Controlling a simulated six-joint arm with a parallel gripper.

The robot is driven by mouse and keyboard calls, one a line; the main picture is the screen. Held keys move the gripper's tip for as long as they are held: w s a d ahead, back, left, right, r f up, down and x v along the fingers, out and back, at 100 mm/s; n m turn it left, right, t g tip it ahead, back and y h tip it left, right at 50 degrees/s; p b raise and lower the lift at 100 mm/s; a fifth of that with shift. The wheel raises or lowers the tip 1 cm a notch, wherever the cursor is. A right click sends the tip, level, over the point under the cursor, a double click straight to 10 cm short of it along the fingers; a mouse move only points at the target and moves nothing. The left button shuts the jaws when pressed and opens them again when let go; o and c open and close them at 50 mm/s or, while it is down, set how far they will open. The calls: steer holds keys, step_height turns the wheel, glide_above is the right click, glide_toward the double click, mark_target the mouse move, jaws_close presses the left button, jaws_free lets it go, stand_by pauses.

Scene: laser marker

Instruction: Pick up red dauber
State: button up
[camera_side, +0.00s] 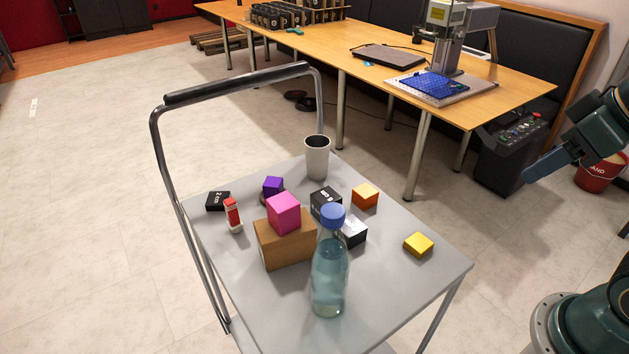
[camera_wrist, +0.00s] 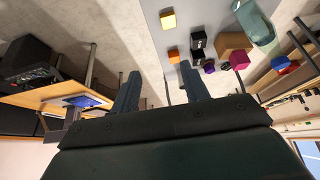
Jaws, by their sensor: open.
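The red dauber (camera_side: 233,215) stands upright on the grey cart top (camera_side: 400,290), near its left edge in the side view. It has a red upper part and a white lower part. It stands left of the brown box (camera_side: 286,247) and just in front of a black block. I cannot make it out surely in the wrist view. My gripper (camera_side: 545,165) is at the right edge of the side view, well away from the cart and higher than its top. In the wrist view my gripper (camera_wrist: 160,72) has its two fingers apart, with nothing between them.
A magenta cube (camera_side: 284,213) sits on the brown box. A blue-capped bottle (camera_side: 329,275) and a grey cup (camera_side: 317,160) stand tall. The cart's handle (camera_side: 235,83) arches behind.

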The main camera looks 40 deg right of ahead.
steer(key=w+a+r, duration=0.2)
steer(key=w, duration=0.4)
steer(key=w+a+r, duration=0.2)
steer(key=w, duration=0.4)
steer(key=g, duration=0.1)
glide_above(232, 206)
steer(key=s, duration=0.4)
step_height(232, 206, down, 15)
steer(key=shift+x, duration=4.45)
steer(key=shift+s+f, duration=0.15)
steer(key=shift+s, duration=0.05)
steer(key=shift+x, duration=2.5)
